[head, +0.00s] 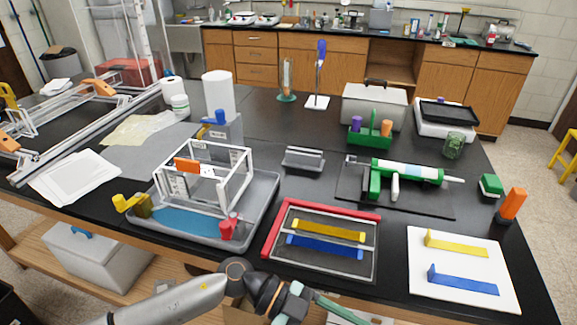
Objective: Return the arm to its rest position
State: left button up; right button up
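My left arm comes in from the bottom left, low in front of the bench's near edge. Its wrist end, with my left gripper (300,302), is near the bottom middle, below the red-edged tray. Dark joints and teal parts show there, but part runs off the bottom of the picture, and I cannot tell whether the fingers are open. I see nothing held in it. My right gripper is not in view. A white extrusion frame (246,181) stands in a grey tray (262,207) at the left, above a blue patch.
The red-edged tray (321,205) holds a yellow bar (327,230) and a blue bar (324,247). A white board (418,262) carries similar bars. A green-white tool (410,172) lies on a dark mat (430,203). Black bench is bare between the white board and red-edged tray.

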pick_arm(q)
jog(key=w+r+n+t+h, duration=0.5)
jog(key=r+n+t+h, duration=0.15)
jog(key=t, duration=0.25)
jog(key=w+a+f+n+t+y, duration=0.6)
jog(key=a+f+n+t+y, duration=0.15)
jog(key=n+t, duration=0.45)
jog(key=s+a+f+n+g+y, duration=0.2)
jog(key=s+a+f+y, duration=0.3)
jog(key=s+a+f, duration=0.2)
jog(key=s+a+f+n+g+y, duration=0.3)
jog(key=s+a+f+y, duration=0.2)
jog(key=a+f, duration=0.7)
jog(key=shift+s+f+n+g+y, duration=0.35)
jog(key=shift+s+f, duration=0.5)
jog(key=shift+s, duration=0.2)
jog(key=shift+d, duration=0.1)
